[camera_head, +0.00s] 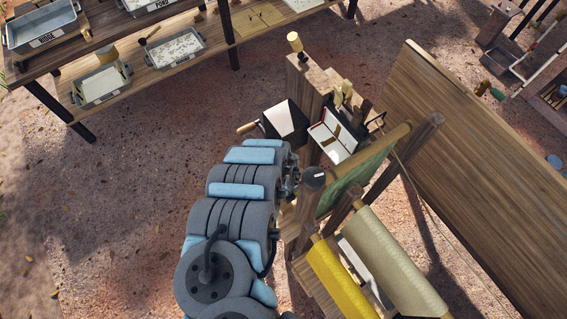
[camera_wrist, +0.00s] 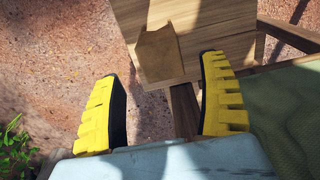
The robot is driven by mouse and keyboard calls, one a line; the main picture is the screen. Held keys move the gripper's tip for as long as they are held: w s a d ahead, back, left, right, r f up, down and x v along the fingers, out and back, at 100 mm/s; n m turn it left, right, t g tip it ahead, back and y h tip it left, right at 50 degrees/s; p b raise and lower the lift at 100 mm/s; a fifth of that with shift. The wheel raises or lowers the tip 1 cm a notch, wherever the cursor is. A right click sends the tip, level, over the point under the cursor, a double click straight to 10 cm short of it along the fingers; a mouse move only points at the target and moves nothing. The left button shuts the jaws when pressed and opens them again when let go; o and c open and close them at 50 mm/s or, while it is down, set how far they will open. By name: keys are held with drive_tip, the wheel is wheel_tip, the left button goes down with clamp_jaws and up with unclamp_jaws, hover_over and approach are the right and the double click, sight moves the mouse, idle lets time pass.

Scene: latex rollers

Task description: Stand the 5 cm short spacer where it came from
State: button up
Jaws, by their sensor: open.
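My gripper (camera_wrist: 165,118) shows in the wrist view with its two yellow-ribbed fingers spread wide apart and nothing between them. A small tan wooden block (camera_wrist: 160,54) with a notched top lies or stands on a wooden surface (camera_wrist: 215,25) beyond the fingertips, apart from them. I cannot tell whether this block is the 5 cm short spacer. No label or size mark is readable. In the head view my gripper is hidden behind my own arm, beside the wooden roller stand.
A green sheet (camera_head: 353,182) hangs on the roller frame, close to the right finger's side in the wrist view. A yellow roller (camera_head: 340,280) and a cream roller (camera_head: 398,262) lie nearby. A divided white box (camera_head: 332,142) sits behind. A long wooden panel (camera_head: 470,165) stands right.

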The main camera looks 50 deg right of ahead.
drive_tip(key=shift+r+p, duration=1.2)
drive_tip(key=shift+r, duration=1.5)
drive_tip(key=shift+a, duration=0.1)
